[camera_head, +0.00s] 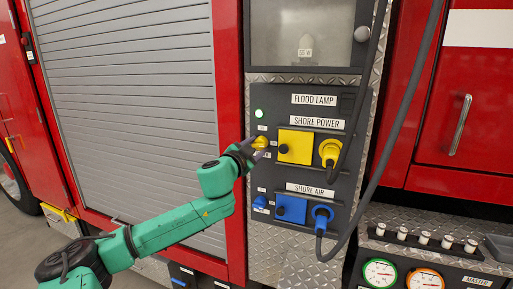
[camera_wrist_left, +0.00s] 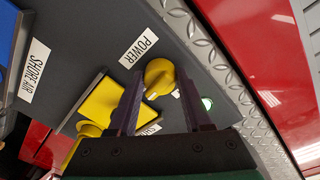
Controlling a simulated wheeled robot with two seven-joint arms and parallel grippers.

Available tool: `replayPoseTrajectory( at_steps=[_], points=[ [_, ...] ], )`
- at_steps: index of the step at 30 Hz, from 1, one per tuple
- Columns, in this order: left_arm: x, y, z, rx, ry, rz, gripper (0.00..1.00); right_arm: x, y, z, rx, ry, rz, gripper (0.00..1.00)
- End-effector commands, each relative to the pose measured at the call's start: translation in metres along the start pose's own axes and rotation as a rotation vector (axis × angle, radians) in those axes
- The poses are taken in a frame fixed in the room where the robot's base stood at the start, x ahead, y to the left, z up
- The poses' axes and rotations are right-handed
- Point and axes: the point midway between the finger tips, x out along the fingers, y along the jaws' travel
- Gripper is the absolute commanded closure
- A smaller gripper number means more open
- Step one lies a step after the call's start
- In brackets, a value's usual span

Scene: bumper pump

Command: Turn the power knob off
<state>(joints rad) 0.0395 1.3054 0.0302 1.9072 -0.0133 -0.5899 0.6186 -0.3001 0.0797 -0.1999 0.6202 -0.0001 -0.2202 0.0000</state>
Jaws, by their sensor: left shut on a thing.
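The yellow power knob (camera_head: 261,142) sits on the dark panel beside the yellow shore power cover (camera_head: 295,146). A small green light (camera_head: 259,113) glows above the knob. My right gripper is not in view.
A yellow plug (camera_head: 329,150) with a dark cable stands right of the cover. Below are a blue shore air knob (camera_head: 260,202), a blue cover (camera_head: 291,208) and a blue plug (camera_head: 321,215). A grey roller shutter (camera_head: 140,90) fills the left. Gauges (camera_head: 380,273) sit lower right.

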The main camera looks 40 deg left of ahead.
Motion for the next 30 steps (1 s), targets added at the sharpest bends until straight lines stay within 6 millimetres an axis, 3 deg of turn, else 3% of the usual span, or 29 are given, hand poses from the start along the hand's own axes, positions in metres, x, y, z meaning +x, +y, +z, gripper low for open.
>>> replayPoseTrajectory(
  at_steps=[30],
  points=[
    [0.0006, 0.0057, -0.0009, -0.915, 0.053, -0.049, 1.0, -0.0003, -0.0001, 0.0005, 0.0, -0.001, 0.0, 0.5]
  ],
)
